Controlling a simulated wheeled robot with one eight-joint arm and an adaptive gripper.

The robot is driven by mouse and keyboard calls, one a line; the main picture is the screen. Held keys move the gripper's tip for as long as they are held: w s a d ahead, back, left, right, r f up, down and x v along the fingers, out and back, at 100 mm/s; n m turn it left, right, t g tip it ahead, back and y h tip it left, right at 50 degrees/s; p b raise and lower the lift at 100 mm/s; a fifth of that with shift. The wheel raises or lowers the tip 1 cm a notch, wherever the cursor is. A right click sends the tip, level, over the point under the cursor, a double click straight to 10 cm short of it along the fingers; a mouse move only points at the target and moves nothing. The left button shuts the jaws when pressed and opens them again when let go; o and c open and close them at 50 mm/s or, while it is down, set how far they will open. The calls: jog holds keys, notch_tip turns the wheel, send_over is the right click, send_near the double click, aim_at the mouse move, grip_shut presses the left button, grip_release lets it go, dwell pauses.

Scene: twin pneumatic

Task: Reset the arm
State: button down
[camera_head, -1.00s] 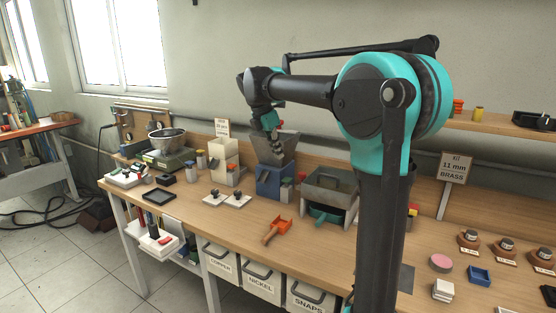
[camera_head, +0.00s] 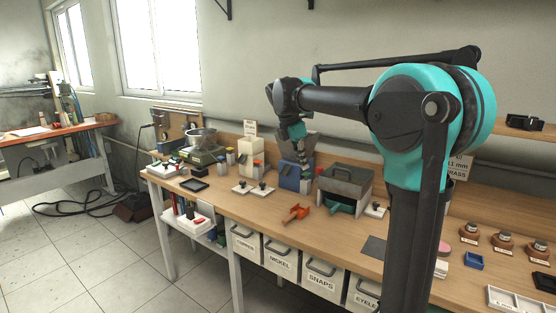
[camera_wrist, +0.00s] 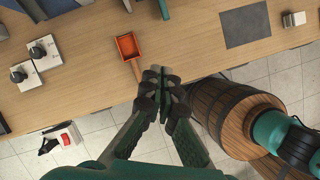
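My arm rises at the right of the head view and reaches left over the workbench (camera_head: 265,212). My gripper (camera_head: 303,158) hangs pointing down at the arm's end, in front of the grey hopper on the blue box. In the wrist view my gripper (camera_wrist: 160,75) has its two fingers drawn together at the tips, with nothing seen between them. An orange scoop (camera_wrist: 127,46) lies on the bench just beyond the fingertips in that picture. It also shows in the head view (camera_head: 296,213), apart from the gripper.
A blue box (camera_head: 290,176) with a hopper and a grey bin (camera_head: 344,182) stand along the bench. White pads (camera_head: 252,188) with black knobs lie left of the scoop. A dark mat (camera_wrist: 245,26) lies on the bench. Labelled drawers (camera_head: 282,258) hang below.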

jog(key=s+d+f+m+y, duration=0.1)
jog(key=s+d+f+m, duration=0.2)
jog(key=s+f+m, duration=0.4)
jog(key=s+d+f+m+t+y, duration=0.1)
jog(key=s+d+f+m, duration=0.3)
jog(key=s+f+m, duration=0.4)
jog(key=s+d+f+m+t+y, duration=0.1)
jog(key=s+d+f+m, duration=0.2)
jog(key=s+f+m, duration=0.5)
jog(key=s+f, duration=0.4)
jog(key=f, duration=0.2)
jog(key=shift+s+d+f, duration=0.15)
jog(key=shift+d+f, duration=0.2)
jog(key=shift+f, duration=0.05)
